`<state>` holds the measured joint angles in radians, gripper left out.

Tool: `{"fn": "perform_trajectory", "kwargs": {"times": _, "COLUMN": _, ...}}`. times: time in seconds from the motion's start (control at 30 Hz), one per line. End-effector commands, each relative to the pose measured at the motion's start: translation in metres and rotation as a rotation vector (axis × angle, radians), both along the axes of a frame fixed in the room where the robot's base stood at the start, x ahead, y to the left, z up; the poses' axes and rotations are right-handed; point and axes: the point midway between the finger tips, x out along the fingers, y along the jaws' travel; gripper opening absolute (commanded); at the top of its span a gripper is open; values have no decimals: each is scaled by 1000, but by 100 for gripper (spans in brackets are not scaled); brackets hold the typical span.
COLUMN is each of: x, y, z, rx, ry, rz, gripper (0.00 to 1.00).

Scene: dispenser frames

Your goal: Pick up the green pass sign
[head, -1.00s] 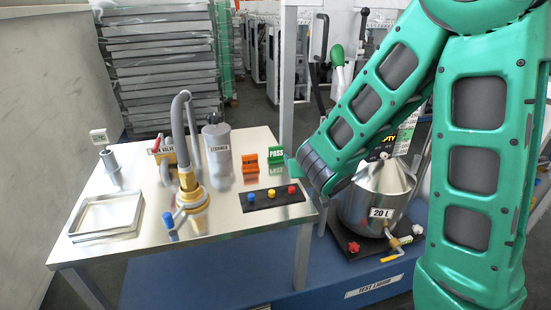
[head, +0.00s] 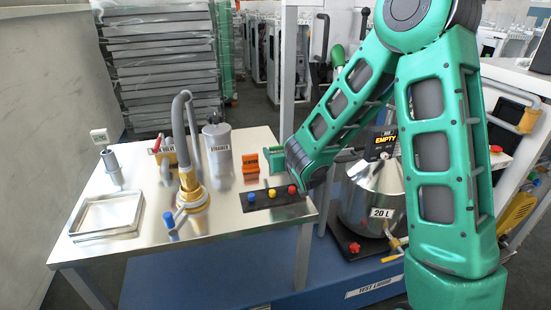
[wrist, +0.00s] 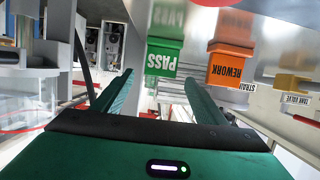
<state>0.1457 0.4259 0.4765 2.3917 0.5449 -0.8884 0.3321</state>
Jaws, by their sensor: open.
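The green PASS sign (wrist: 161,58) stands on the steel table (head: 110,255). In the wrist view it appears upside down with its lettered face toward me, just beyond and between the fingertips of my gripper (wrist: 160,78). The gripper is open and empty, one finger on each side of the sign's line. I cannot tell whether a finger touches it. In the head view my green arm reaches in from the right, and its end covers much of the sign.
An orange REWORK sign (wrist: 230,62) stands close beside it, also in the head view (head: 250,167). A button strip (head: 262,200) lies in front. A grey bottle (head: 218,155), a brass pump (head: 190,195) and a tray (head: 106,232) stand left. A 20 L steel vessel (head: 365,200) stands right.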

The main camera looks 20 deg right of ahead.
Motion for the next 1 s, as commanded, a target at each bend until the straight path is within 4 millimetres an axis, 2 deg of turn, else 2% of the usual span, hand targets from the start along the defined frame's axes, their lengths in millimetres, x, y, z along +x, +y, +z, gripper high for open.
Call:
{"fn": "perform_trajectory", "kwargs": {"times": 0.1, "x": 15, "y": -1, "z": -5, "rx": 2, "ry": 0, "rz": -2, "gripper": 66}}
{"fn": "perform_trajectory", "kwargs": {"times": 0.2, "x": 21, "y": -1, "z": -7, "rx": 1, "ry": 0, "rz": 0, "gripper": 66}}
{"fn": "perform_trajectory", "kwargs": {"times": 0.47, "x": 22, "y": 0, "z": -7, "rx": 0, "ry": 0, "rz": 0, "gripper": 66}}
{"fn": "perform_trajectory", "kwargs": {"times": 0.6, "x": 22, "y": 0, "z": -7, "rx": 0, "ry": 0, "rz": 0, "gripper": 32}}
{"fn": "perform_trajectory", "kwargs": {"times": 0.67, "x": 22, "y": 0, "z": -7, "rx": 0, "ry": 0, "rz": 0, "gripper": 21}}
{"fn": "perform_trajectory", "kwargs": {"times": 1.0, "x": 22, "y": 0, "z": -5, "rx": 0, "ry": -1, "rz": 0, "gripper": 20}}
